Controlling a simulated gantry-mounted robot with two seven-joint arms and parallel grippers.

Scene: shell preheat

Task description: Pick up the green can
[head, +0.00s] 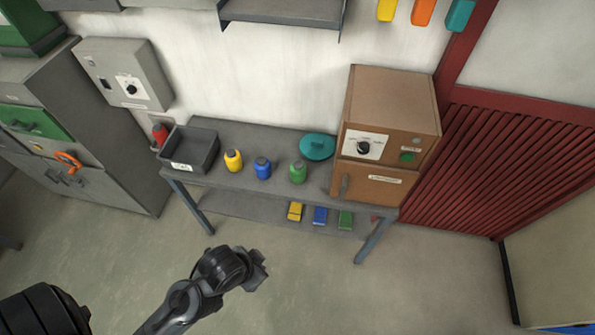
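My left gripper (260,270) is over the floor in front of the table, well apart from the green can. Its fingers are small and dark, so I cannot tell whether they are open or shut. I see nothing held in it. My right gripper is not in view.
The brown oven (392,128) stands on the table's right end, with the teal round object (317,146) beside it. A dark bin (190,150) is at the left end. A lower shelf (245,208) bears yellow, blue and green blocks. Floor in front is clear.

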